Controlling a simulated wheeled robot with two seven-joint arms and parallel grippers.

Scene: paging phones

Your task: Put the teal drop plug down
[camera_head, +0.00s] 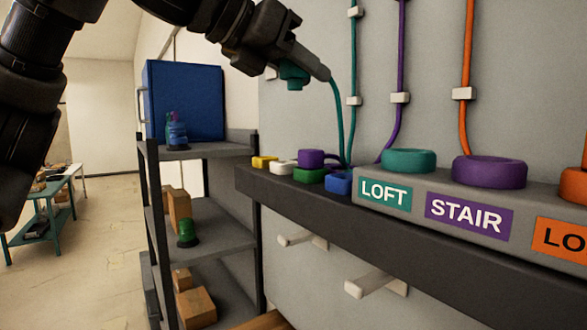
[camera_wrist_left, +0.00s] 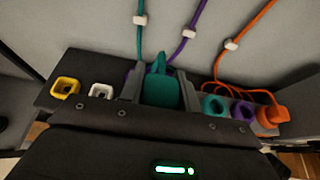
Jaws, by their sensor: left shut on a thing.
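My left gripper (camera_head: 308,72) is shut on the teal drop plug (camera_head: 292,76) and holds it in the air above the dark ledge. In the left wrist view the plug (camera_wrist_left: 161,92) sits between the two fingers, and a teal cord runs up the wall. A teal ring (camera_head: 408,160) stands above the LOFT label (camera_head: 384,193), and a purple ring (camera_head: 489,171) above the STAIR label (camera_head: 468,214). In the left wrist view the teal ring (camera_wrist_left: 214,107) has an open middle. My right gripper is not in view.
The dark ledge (camera_head: 300,196) carries yellow (camera_head: 264,162), white (camera_head: 283,167), green (camera_head: 309,175) and blue (camera_head: 339,182) sockets. A purple plug (camera_head: 310,158) stands at the green one. An orange plug (camera_wrist_left: 272,116) is at the right. A grey shelf (camera_head: 205,152) stands left.

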